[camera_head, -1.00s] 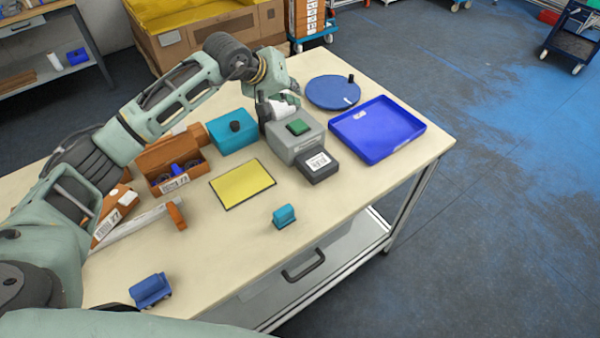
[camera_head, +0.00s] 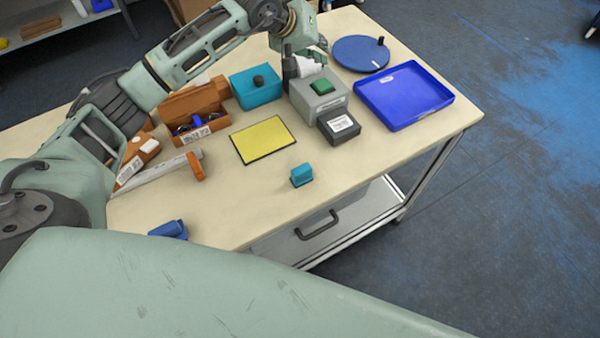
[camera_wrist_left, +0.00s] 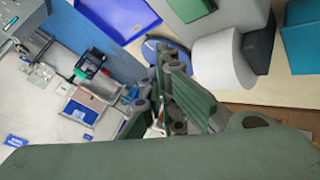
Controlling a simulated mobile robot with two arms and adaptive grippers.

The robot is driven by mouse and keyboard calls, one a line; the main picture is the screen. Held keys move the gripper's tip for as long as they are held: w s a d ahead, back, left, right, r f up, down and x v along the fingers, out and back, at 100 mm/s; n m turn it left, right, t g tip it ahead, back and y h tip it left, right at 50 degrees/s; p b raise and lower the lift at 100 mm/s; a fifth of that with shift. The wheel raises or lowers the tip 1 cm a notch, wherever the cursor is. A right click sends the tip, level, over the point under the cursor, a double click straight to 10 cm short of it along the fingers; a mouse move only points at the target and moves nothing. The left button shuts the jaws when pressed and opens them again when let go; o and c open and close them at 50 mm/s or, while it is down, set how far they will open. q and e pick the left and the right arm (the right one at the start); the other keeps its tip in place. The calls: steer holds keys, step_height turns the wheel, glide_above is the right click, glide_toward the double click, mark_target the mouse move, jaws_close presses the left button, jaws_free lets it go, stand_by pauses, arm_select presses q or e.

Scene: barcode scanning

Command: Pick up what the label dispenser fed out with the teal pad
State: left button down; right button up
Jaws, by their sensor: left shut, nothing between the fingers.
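The label dispenser (camera_head: 318,90) is a grey box with a green button and a white roll (camera_head: 308,68) at its back. A white printed label (camera_head: 341,124) lies on its dark front part. The small teal pad (camera_head: 301,175) is a block standing on the table, right of the yellow mat and apart from the dispenser. My left gripper (camera_head: 318,44) is behind the dispenser, close to the roll. In the left wrist view its fingers (camera_wrist_left: 182,95) are shut and empty, beside the white roll (camera_wrist_left: 222,62). Whether it touches the roll cannot be told. My right gripper is not in view.
A blue tray (camera_head: 442,101) and a round blue disc (camera_head: 361,54) are right of the dispenser. A teal box with a black knob (camera_head: 256,92), an orange bin (camera_head: 194,100) and a yellow mat (camera_head: 263,140) are left. A blue block (camera_head: 170,229) lies near the front edge.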

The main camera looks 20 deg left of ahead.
mark_target(300, 168)
arm_select(q)
steer(key=c, duration=2.5)
jaws_free()
steer(key=shift+c, duration=0.2)
